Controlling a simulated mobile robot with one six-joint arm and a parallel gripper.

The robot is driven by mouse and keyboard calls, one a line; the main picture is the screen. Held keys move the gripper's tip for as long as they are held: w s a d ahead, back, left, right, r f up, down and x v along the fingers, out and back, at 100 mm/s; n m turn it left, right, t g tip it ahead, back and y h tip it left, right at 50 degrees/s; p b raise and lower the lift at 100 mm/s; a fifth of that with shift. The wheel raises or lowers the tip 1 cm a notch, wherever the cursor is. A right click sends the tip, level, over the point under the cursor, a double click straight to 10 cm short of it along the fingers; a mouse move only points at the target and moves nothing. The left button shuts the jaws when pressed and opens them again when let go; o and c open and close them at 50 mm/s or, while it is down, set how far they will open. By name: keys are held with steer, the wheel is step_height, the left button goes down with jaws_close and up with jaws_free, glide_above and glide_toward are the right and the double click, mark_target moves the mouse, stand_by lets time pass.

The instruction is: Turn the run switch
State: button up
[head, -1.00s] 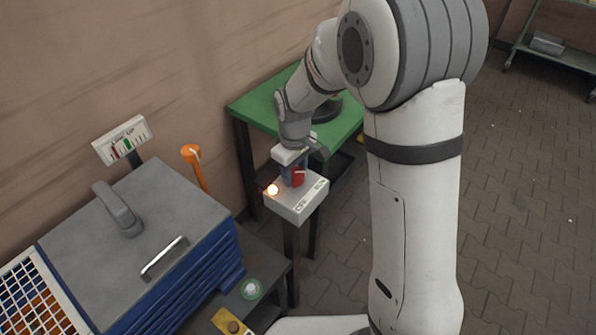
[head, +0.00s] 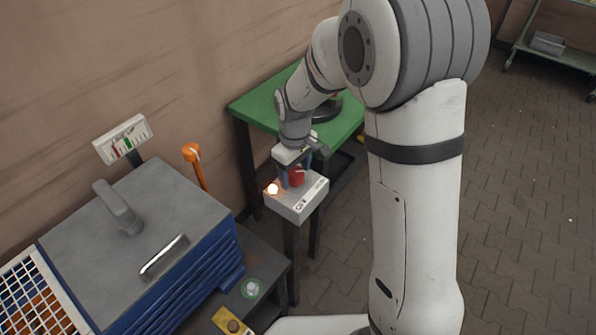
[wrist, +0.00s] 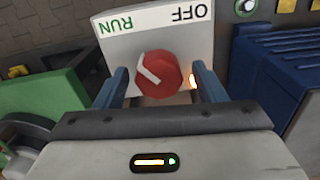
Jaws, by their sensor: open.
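The run switch is a round red knob (wrist: 158,76) with a white pointer mark, on a pale grey box (head: 297,201) labelled RUN and OFF. In the wrist view the labels are upside down, and the mark slants up-left towards RUN (wrist: 115,25). The red knob also shows in the head view (head: 297,177). My gripper (wrist: 161,70) is open, its two blue fingers on either side of the knob with gaps between. In the head view my gripper (head: 296,179) is low over the box top. A lamp (head: 272,189) on the box glows.
A green table (head: 255,108) stands behind the box. A blue cabinet with a grey lid (head: 150,225) is on the left, beside an orange-topped post (head: 192,153) and a gauge (head: 122,139). Paved floor (head: 525,200) on the right is largely clear.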

mark_target(295, 172)
step_height(295, 172, up, 8)
steer(key=shift+f, duration=0.2)
stand_by(0.5)
